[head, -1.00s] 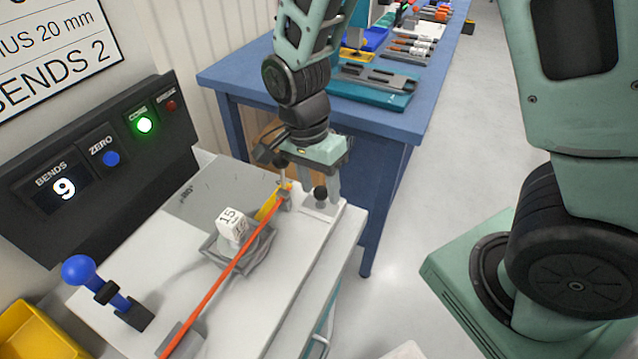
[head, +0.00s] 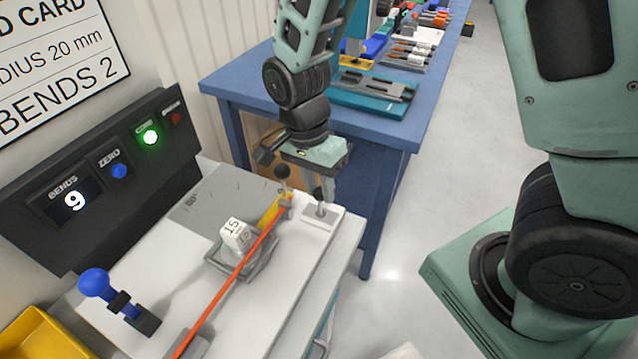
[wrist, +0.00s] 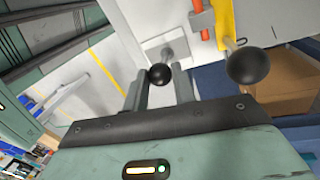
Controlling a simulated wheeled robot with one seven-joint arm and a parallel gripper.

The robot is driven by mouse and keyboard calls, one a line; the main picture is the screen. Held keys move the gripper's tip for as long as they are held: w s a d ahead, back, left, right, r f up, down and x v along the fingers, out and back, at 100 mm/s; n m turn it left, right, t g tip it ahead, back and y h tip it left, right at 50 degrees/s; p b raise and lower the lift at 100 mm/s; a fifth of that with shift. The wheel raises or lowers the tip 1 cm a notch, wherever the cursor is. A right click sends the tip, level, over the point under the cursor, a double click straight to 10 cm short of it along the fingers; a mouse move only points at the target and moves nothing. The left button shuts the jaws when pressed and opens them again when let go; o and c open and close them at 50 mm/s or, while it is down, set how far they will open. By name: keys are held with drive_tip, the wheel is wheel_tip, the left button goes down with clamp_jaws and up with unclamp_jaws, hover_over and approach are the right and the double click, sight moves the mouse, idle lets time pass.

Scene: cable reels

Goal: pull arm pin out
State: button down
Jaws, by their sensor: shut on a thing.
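A pin with a black ball knob (head: 319,194) stands upright in a small white plate (head: 334,219) at the right edge of the white bench. My gripper (head: 319,178) is above it, pointing down, shut on the knob. In the wrist view my gripper (wrist: 161,82) has one finger on each side of the black knob (wrist: 159,75), with the pin's grey shank beyond it. The shank's lower end is in the plate; its depth is hidden. A second black knob (head: 283,171) stands just left, by the yellow arm (head: 270,212), outside the fingers.
An orange rod (head: 228,281) runs across the bench past a white cube (head: 237,234) marked 15. A blue-knobbed lever (head: 97,283) stands front left. The panel (head: 95,185) reads 9 bends, with a green light lit. A blue table (head: 300,115) is behind.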

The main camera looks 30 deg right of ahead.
drive_tip(key=shift+r, duration=0.2)
drive_tip(key=shift+w, duration=0.1)
drive_tip(key=c, duration=1.1)
unclamp_jaws()
drive_tip(key=shift+c, duration=0.2)
wheel_tip(320, 180, up, 17)
drive_tip(key=w+a, duration=0.1)
drive_tip(key=w, duration=0.2)
drive_tip(key=shift+a, duration=0.2)
drive_tip(key=s+a+f+n+t, duration=0.1)
drive_tip(key=s+a+f+n, duration=0.1)
drive_tip(key=s+n, duration=0.6)
drive_tip(key=s+a+f+n+t+y, duration=0.1)
drive_tip(key=s+a+f+n, duration=0.2)
drive_tip(key=s+n, duration=0.6)
drive_tip(key=f+n, duration=0.1)
drive_tip(key=n, duration=0.2)
drive_tip(key=shift+s+f+n+y, duration=0.15)
drive_tip(key=shift+f+n+y, duration=0.15)
drive_tip(key=shift+n, duration=0.1)
